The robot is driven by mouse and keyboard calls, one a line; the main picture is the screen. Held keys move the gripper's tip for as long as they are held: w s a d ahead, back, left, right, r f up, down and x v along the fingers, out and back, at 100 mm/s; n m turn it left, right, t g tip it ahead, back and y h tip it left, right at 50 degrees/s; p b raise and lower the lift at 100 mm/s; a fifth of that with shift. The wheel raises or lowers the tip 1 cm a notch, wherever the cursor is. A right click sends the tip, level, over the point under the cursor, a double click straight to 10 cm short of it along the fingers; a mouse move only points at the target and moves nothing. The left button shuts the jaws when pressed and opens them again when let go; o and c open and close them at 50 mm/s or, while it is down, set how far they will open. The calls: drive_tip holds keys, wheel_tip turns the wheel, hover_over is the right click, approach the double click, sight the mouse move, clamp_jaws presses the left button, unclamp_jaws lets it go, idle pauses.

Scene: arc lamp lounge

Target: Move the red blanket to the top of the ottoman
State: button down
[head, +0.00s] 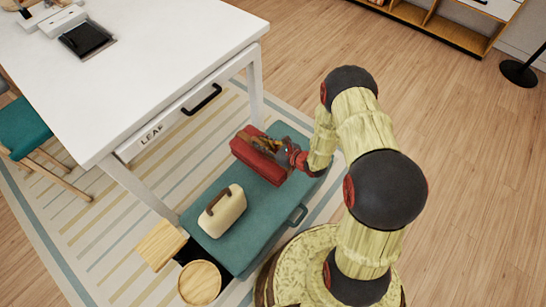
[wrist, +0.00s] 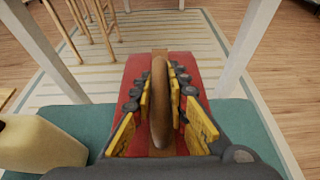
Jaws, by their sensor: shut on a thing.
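The red blanket (head: 258,158) is a folded red block with a brown strap handle on top. It is at the far end of the teal ottoman (head: 250,222); I cannot tell whether it rests on the teal top or hangs just above it. My gripper (head: 284,152) is over the blanket. In the wrist view, the yellow-padded fingers of my gripper (wrist: 160,105) are closed on both sides of the brown handle, with the red blanket (wrist: 200,72) below. The fingers hide part of the blanket's top.
A cream block with a brown handle (head: 222,210) sits on the ottoman's nearer part. A square wooden piece (head: 160,245) and a round wooden one (head: 200,282) are at its near end. A white table (head: 130,85) stands close on the left, with a leg near the blanket.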

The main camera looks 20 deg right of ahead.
drive_tip(key=d+f, duration=0.1)
drive_tip(key=f, duration=0.1)
drive_tip(key=d+f+b, duration=0.1)
drive_tip(key=d, duration=0.1)
drive_tip(key=s+d+f+b, duration=0.1)
drive_tip(key=f, duration=0.1)
drive_tip(key=shift+d+f, duration=0.15)
drive_tip(key=shift+f, duration=0.15)
wheel_tip(320, 180, down, 3)
drive_tip(key=shift+f+b, duration=0.1)
drive_tip(key=shift+b, duration=1.05)
drive_tip(key=c, duration=1.7)
unclamp_jaws()
drive_tip(key=shift+s, duration=0.1)
drive_tip(key=shift+c, duration=0.2)
